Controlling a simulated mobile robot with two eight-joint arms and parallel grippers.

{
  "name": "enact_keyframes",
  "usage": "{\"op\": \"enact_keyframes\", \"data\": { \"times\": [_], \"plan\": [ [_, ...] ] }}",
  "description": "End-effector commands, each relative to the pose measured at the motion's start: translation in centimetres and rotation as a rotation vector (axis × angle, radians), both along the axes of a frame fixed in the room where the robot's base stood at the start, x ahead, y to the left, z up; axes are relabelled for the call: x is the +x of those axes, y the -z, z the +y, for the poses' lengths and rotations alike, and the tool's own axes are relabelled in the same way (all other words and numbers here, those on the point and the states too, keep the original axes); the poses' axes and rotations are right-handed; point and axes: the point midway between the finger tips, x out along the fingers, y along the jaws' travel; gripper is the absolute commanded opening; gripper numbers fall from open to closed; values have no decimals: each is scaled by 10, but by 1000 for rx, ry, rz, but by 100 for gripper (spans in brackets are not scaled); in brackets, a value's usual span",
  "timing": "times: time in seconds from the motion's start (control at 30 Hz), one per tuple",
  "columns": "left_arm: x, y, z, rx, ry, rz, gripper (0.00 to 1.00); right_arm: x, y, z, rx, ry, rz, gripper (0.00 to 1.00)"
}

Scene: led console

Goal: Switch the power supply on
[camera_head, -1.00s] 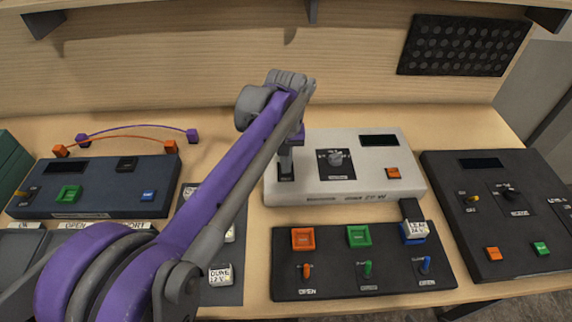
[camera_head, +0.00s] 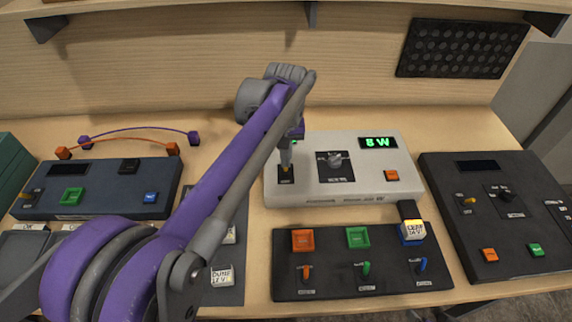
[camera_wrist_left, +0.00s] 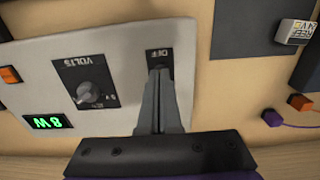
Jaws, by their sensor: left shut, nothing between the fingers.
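The power supply (camera_head: 300,193) is the pale grey box at the middle of the bench. In the left wrist view the fingers (camera_wrist_left: 159,75) hide most of the switch. My right gripper is not in view.
A voltage knob (camera_head: 335,160) and an orange button (camera_head: 391,175) are on the power supply. A black panel (camera_head: 330,285) with buttons and toggles lies in front. A blue console (camera_head: 100,205) stands left, a dark console (camera_head: 490,215) right.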

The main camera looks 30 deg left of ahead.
Motion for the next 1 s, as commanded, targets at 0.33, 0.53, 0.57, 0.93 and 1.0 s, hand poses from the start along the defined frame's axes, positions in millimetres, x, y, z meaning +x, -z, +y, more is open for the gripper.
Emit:
{"op": "enact_keyframes", "data": {
  "times": [0.33,0.53,0.57,0.93,1.0],
  "plan": [
    [-2,-31,-2,0,0,-2,0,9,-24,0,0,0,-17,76],
    [-4,-46,-3,0,0,-2,0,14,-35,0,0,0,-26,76],
    [-4,-47,-3,0,0,-1,0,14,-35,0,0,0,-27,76],
    [-5,-46,-3,0,0,0,0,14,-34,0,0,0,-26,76],
    [-5,-46,-3,0,0,0,0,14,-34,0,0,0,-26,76]
  ]
}}
